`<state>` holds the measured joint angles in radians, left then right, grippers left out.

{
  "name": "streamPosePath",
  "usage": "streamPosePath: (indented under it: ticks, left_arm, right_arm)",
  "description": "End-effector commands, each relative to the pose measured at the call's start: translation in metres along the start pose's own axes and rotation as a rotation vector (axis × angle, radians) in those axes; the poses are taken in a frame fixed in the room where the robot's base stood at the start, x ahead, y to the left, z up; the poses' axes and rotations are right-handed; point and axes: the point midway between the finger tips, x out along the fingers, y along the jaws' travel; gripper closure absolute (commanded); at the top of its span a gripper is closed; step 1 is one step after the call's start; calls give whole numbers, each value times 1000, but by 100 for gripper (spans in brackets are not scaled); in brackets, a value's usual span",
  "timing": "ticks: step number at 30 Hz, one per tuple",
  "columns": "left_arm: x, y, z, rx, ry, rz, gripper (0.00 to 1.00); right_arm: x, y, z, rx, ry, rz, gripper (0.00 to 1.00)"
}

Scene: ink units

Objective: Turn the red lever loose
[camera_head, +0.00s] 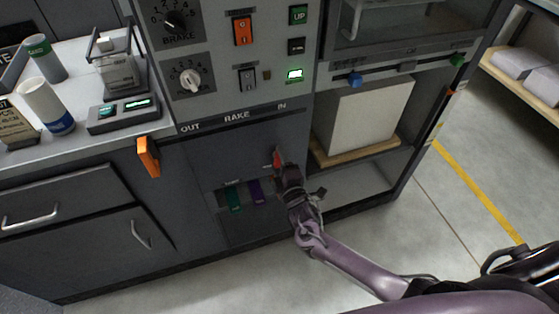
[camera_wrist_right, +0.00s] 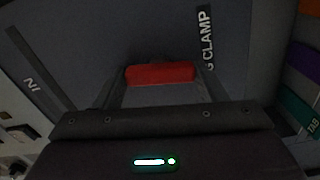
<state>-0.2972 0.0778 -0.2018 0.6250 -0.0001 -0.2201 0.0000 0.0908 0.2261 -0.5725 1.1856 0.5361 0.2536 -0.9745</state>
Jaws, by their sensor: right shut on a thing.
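The red lever (camera_head: 277,157) sits on the dark lower panel of the machine, under the RAKE label. My right gripper (camera_head: 280,166) is at it and hides most of it in the head view. In the right wrist view, the red lever (camera_wrist_right: 160,73) lies crosswise between the two fingers of my right gripper (camera_wrist_right: 160,80), which is shut on it. A label ending in "G CLAMP" (camera_wrist_right: 206,40) is on the panel beside it. My left gripper is not in view.
Below left of my right gripper are a green tab (camera_head: 234,198) and a purple tab (camera_head: 256,190). An orange handle (camera_head: 148,157) sticks out at the left. An open bay with a white stack (camera_head: 367,115) is to the right. The floor in front is clear.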

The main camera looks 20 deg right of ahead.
Motion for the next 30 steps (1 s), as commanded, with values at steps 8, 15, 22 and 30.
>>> streamPosePath:
  ticks: [8, 15, 22, 30]
  left_arm:
    - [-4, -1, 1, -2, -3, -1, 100]
    - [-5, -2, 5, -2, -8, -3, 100]
    - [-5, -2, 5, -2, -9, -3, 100]
    - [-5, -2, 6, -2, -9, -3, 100]
  right_arm:
    - [0, -1, 0, -136, 1, -3, 57]
    - [-1, -2, 0, -184, 1, -3, 57]
    - [-1, -2, 0, -191, 1, -3, 57]
    - [-1, -2, 0, -191, 1, -3, 25]
